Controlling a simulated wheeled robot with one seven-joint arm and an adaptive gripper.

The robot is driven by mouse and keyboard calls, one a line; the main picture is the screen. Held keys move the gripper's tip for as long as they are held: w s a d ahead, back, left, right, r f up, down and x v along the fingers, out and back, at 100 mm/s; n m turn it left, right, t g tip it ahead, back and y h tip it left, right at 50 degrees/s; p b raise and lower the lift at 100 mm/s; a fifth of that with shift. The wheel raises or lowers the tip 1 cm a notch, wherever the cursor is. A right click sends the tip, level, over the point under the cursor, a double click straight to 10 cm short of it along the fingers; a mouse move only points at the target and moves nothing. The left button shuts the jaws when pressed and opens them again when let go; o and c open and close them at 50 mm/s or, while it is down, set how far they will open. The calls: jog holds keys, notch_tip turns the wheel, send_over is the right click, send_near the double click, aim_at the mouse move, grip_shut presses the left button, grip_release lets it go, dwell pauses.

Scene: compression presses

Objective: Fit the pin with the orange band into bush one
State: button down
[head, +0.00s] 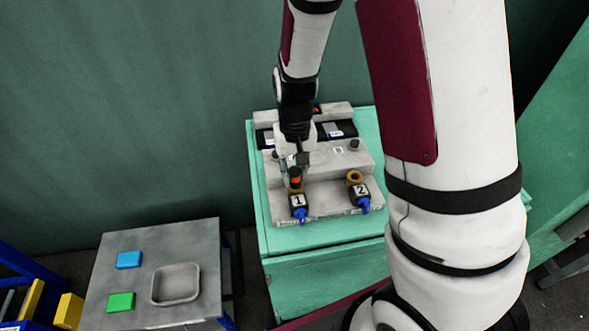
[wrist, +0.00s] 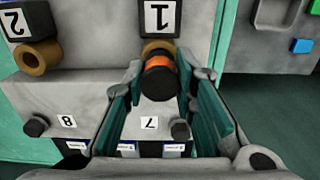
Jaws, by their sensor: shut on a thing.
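The pin with the orange band (wrist: 160,76) sits between the fingers of my gripper (wrist: 164,82) in the wrist view, its dark end toward the camera. My gripper is shut on it. In the head view the pin (head: 295,181) stands roughly upright at the brown bush one (head: 296,189), behind the label 1. Bush one also shows as a brown ring (wrist: 158,46) just beyond the pin in the wrist view. The pin's lower end is hidden, so I cannot tell how deep it sits in the bush. My gripper in the head view (head: 298,168) is partly hidden by its own wrist.
Bush two (head: 355,177) stands to the right of bush one on the grey fixture (head: 328,210). A side table (head: 130,287) with a grey tray and blue and green blocks stands left.

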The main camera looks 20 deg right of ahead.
aim_at(295, 171)
jog(key=shift+f+b, duration=0.3)
jog(key=shift+f, duration=0.4)
jog(key=c, duration=1.2)
grip_release()
jog(key=shift+c, duration=0.2)
jog(key=shift+r, duration=0.1)
notch_tip(295, 171, up, 12)
jog(key=shift+f, duration=0.1)
jog(key=s+r+n+t, duration=0.2)
jog(key=s+r+t, duration=0.2)
jog(key=s+r, duration=1)
jog(key=s, duration=0.4)
jog(key=shift+s+d+r+t, duration=0.15)
jog(key=shift+s+t, duration=0.05)
jog(key=shift+t, duration=0.2)
